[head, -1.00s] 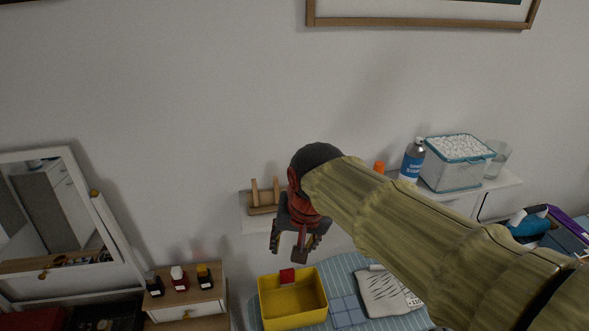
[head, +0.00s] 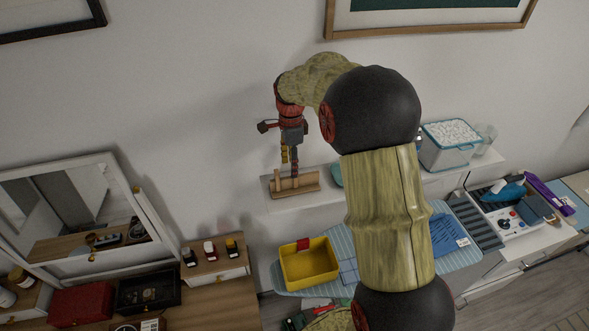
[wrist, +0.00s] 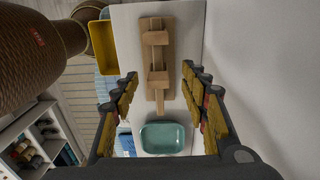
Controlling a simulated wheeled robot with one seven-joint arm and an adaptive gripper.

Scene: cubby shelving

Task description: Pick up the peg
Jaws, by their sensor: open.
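A light wooden stand (head: 306,187) sits on the white ledge by the wall in the head view. It also shows in the wrist view (wrist: 168,55) as a narrow board with upright wooden parts. One of these wooden pieces (wrist: 157,79) may be the peg; I cannot tell it surely from the stand's posts. My gripper (head: 290,164) points down over the stand in the head view, its fingertips overlapping the stand in the picture. In the wrist view my gripper (wrist: 160,88) is open, fingers spread wide on both sides, with nothing held between them.
A teal bowl (wrist: 163,137) stands on the ledge close beside the stand. A yellow bin (head: 310,264) is below on a blue striped cloth. A clear tub of white bits (head: 449,152) stands farther right on the ledge. The wall is close behind.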

